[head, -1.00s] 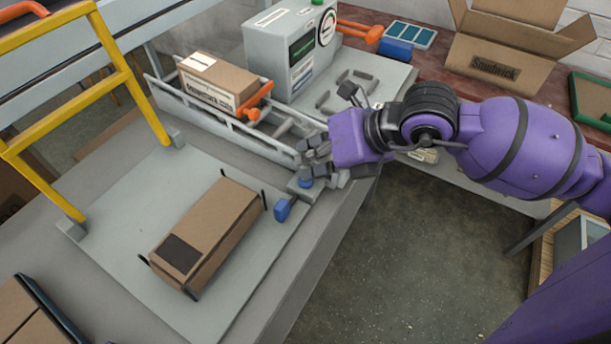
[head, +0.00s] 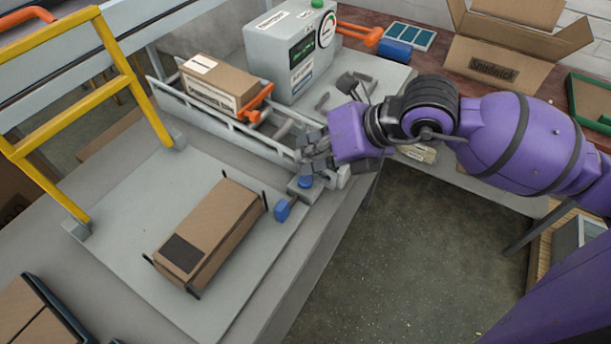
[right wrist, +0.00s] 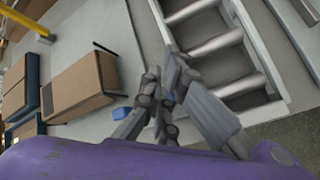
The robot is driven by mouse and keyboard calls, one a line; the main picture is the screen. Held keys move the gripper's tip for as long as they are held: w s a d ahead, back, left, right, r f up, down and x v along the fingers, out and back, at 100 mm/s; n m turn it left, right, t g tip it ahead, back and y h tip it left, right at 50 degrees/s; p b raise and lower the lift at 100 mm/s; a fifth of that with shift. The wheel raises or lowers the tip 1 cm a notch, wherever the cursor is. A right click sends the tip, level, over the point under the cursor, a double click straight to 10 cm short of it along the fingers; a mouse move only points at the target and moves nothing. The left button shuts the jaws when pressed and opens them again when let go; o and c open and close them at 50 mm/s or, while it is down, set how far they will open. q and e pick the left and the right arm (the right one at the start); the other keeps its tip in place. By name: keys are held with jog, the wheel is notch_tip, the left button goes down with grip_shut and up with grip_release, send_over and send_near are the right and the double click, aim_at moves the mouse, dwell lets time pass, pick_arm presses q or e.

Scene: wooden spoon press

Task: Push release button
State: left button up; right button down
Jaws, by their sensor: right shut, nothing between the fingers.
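A round blue button (head: 305,182) sits on a small grey box at the edge of the grey plate. My right gripper (head: 312,160) is shut and empty, just above and behind this button in the head view, apparently apart from it. In the right wrist view the closed fingers (right wrist: 163,85) partly hide the button, with a bit of blue showing beside them. A blue block (head: 282,210) sits close to the button, next to a long brown carton (head: 208,235) standing between thin black posts. My left gripper is out of view.
A roller conveyor (head: 225,122) carrying a carton (head: 218,83) with an orange handle lies behind the gripper. A grey machine (head: 288,45) with a dial and green top button stands at the back. A yellow rail (head: 125,85) is at left. Open floor lies at lower right.

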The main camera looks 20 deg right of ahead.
jog(key=shift+r, duration=0.1)
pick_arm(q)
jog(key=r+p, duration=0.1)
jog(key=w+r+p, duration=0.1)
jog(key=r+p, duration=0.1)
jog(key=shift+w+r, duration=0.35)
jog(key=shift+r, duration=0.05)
pick_arm(e)
notch_tip(320, 180, up, 5)
jog(key=shift+f, duration=0.1)
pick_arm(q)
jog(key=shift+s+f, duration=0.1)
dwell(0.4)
